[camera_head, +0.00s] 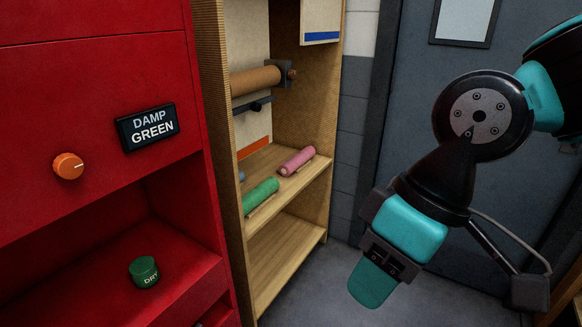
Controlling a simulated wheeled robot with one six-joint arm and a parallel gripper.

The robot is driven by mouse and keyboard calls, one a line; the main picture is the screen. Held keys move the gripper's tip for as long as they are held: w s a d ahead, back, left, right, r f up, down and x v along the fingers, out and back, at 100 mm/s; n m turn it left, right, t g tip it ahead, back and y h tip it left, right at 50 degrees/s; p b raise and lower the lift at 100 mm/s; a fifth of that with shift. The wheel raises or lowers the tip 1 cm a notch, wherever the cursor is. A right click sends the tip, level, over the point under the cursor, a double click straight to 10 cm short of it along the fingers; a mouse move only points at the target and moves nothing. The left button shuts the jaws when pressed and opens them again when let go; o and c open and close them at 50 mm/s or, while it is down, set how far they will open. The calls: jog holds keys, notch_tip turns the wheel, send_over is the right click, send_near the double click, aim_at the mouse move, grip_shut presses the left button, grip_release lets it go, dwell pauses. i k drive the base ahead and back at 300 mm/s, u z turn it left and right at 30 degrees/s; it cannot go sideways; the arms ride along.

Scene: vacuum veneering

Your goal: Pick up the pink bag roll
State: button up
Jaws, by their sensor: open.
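The pink bag roll (297,161) lies on the middle shelf (310,178) of a wooden shelf unit, toward its right end. A green roll (261,196) lies on the same shelf, nearer and to the left, apart from the pink one. My gripper (374,283) hangs to the right of the shelf unit, pointing down over the grey floor. It is open, with a teal finger showing and nothing seen in it. It is well apart from the pink roll.
A brown roll (255,80) is mounted above the shelf. The unit's side panel (318,100) stands right of the pink roll. Grey floor (335,290) is clear.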

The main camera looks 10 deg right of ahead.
aim_at(286, 169)
jog(key=z, duration=0.85)
jog(key=i, duration=3.2)
jog(key=u, duration=2.8)
